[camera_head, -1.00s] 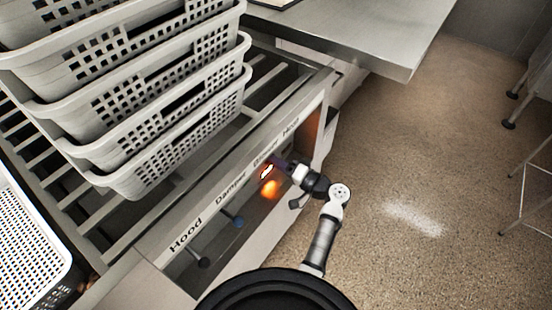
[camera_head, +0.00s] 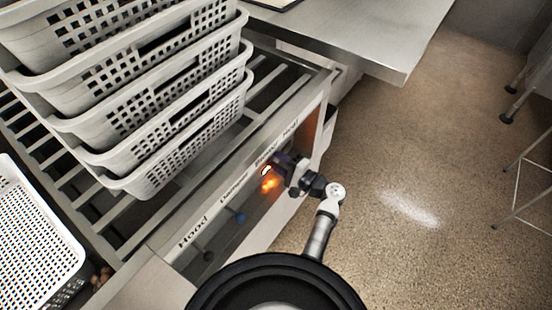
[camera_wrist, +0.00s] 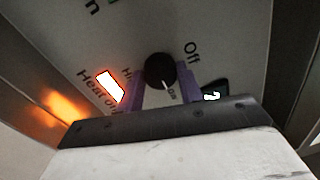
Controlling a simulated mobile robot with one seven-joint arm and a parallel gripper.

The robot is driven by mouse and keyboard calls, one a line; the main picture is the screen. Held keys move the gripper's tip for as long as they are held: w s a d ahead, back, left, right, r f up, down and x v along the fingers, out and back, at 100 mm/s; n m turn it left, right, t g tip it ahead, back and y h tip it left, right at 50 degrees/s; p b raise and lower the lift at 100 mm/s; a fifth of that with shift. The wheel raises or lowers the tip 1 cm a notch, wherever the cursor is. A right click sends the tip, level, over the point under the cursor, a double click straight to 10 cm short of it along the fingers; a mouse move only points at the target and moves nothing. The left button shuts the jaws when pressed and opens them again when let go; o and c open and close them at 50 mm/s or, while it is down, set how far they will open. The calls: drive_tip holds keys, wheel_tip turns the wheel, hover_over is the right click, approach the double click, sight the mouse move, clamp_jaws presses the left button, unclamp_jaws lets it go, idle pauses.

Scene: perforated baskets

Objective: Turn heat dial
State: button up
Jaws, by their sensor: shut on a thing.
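The heat dial (camera_wrist: 160,70) is a round black knob with a white pointer line on a pale panel, seen in the wrist view. The pointer aims toward the lower right of that picture. My gripper (camera_wrist: 162,88) has its two purple fingers on either side of the dial and is shut on it. "Off" is printed at the upper right of the dial, and a bright lit "Heat on" lamp (camera_wrist: 110,87) glows to its left. In the head view my gripper (camera_head: 282,163) is at the front panel under the "Blower" and "Heat" labels, and the dial is hidden there.
A stack of grey perforated baskets (camera_head: 150,160) stands on a slatted rack (camera_head: 265,85) at left. A white basket (camera_head: 40,235) is at lower left. A steel table (camera_head: 350,40) is behind; open floor lies right.

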idle(0.3)
drive_tip(key=o, duration=1)
drive_tip(key=b+v, duration=0.2)
drive_tip(key=v, duration=1.2)
drive_tip(key=shift+w, duration=0.1)
